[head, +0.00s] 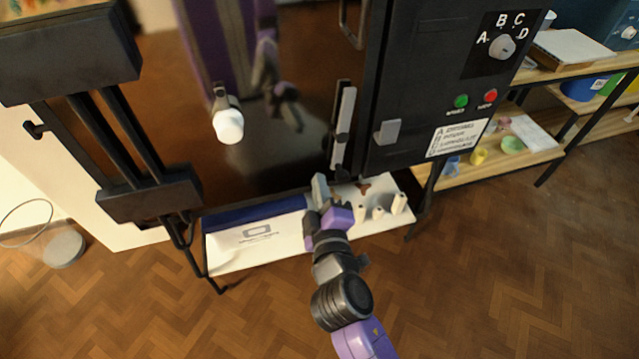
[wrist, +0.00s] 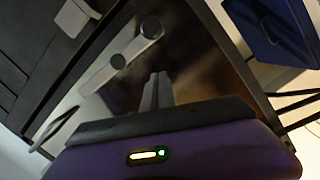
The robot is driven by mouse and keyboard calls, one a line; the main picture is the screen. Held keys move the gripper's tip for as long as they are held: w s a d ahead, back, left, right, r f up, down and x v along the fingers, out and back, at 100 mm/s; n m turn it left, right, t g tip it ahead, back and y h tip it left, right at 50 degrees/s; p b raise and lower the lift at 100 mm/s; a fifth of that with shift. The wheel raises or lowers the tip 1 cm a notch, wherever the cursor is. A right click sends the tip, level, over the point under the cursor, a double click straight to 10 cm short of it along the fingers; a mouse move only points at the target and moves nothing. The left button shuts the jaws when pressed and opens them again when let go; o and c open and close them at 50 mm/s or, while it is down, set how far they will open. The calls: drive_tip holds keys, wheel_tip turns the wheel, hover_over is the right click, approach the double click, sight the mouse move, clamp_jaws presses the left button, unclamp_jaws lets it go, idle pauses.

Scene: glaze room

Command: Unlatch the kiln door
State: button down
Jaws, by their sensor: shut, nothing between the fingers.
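The kiln door (head: 290,150) is a glossy dark brown panel, and it looks closed. A grey latch bar (head: 344,125) stands upright near its right edge, with a round pivot. In the wrist view the latch bar (wrist: 130,50) runs slantwise with round bosses, ahead and to the left of my fingers. A small grey block (head: 387,132) sits on the black kiln body to the right of the bar. My gripper (head: 319,184) is shut and empty, just below the lower end of the bar. Its fingers (wrist: 157,90) show in front of the door in the wrist view; contact is not visible.
A dial (head: 502,47) and green and red buttons (head: 461,101) are on the kiln's right panel. A low white shelf (head: 270,240) with small pale cylinders (head: 378,211) lies below. The floor in front is clear.

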drive_tip(key=s+d, duration=0.1)
drive_tip(key=s, duration=0.7)
drive_tip(key=shift+s+d+r+b, duration=0.15)
drive_tip(key=shift+s+r+b, duration=0.1)
drive_tip(key=shift+s+b, duration=0.15)
drive_tip(key=s+d+r+m, duration=0.1)
drive_tip(key=s+d+m, duration=0.3)
drive_tip(key=s, duration=0.6)
drive_tip(key=s+d+m+g+h+p, duration=0.1)
drive_tip(key=s+d+m, duration=0.4)
drive_tip(key=s+d, duration=0.3)
drive_tip(key=s+d+r+m+g+h, duration=0.1)
drive_tip(key=s+d+m, duration=0.3)
drive_tip(key=s, duration=0.9)
drive_tip(key=shift+s+d+r+m+p, duration=0.2)
drive_tip(key=shift+d+r+m+p, duration=0.15)
drive_tip(key=shift+d, duration=0.8)
